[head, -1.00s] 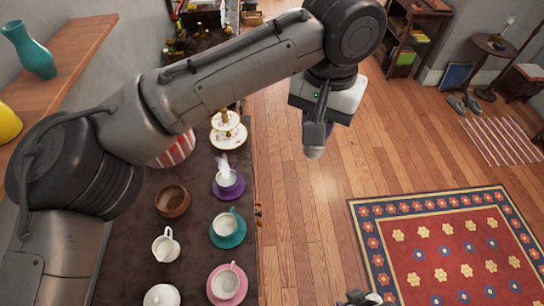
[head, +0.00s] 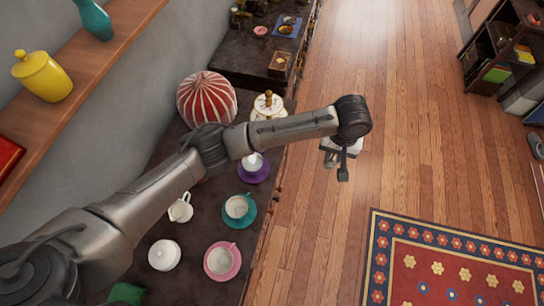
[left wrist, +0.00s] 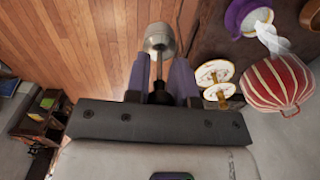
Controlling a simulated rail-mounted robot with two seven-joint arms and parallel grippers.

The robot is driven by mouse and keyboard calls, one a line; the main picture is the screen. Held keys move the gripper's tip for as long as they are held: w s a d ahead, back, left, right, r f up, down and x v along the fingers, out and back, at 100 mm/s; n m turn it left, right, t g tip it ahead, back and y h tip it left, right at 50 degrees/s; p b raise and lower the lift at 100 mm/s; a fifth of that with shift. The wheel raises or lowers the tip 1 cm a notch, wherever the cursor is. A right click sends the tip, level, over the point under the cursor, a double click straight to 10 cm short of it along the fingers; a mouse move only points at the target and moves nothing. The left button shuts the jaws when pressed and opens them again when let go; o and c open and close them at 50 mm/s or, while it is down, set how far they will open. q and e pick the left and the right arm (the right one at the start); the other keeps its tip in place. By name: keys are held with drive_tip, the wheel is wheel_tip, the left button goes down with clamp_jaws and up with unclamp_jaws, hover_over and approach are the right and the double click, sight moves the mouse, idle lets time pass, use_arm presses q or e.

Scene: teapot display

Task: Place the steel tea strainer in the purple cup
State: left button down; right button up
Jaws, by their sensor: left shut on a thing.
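The purple cup (head: 252,163) stands on its purple saucer (head: 262,176) on the dark sideboard, partly hidden behind my left forearm. It also shows at the top right of the left wrist view (left wrist: 258,22), with a pale wisp beside it. My left gripper (head: 342,170) is out over the wooden floor, right of the sideboard and apart from the cup. In the left wrist view its fingers (left wrist: 160,80) are shut on the steel tea strainer (left wrist: 159,38), whose rounded metal bowl sticks out beyond the fingertips. My right gripper is out of view.
A teal cup (head: 237,206), a pink cup (head: 220,260), a creamer (head: 181,208) and a white lidded pot (head: 164,255) stand nearby. A red-striped pot (head: 207,98) and a tiered stand (head: 268,104) are behind the arm. Open floor lies right of the sideboard.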

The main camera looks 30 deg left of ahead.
use_arm(q)
drive_tip(key=s+a+f+n+p, duration=0.2)
drive_tip(key=s+a+f+n, duration=0.3)
drive_tip(key=a+f, duration=0.75)
drive_tip(key=b, duration=0.1)
hover_over(253, 167)
wheel_tip(253, 167, down, 5)
drive_tip(key=shift+d+f+b, duration=0.1)
drive_tip(key=shift+f+b, duration=0.2)
drive_tip(key=shift+f, duration=1.9)
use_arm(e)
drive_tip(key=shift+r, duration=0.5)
use_arm(q)
drive_tip(key=shift+f, duration=0.15)
drive_tip(key=c, duration=1)
unclamp_jaws()
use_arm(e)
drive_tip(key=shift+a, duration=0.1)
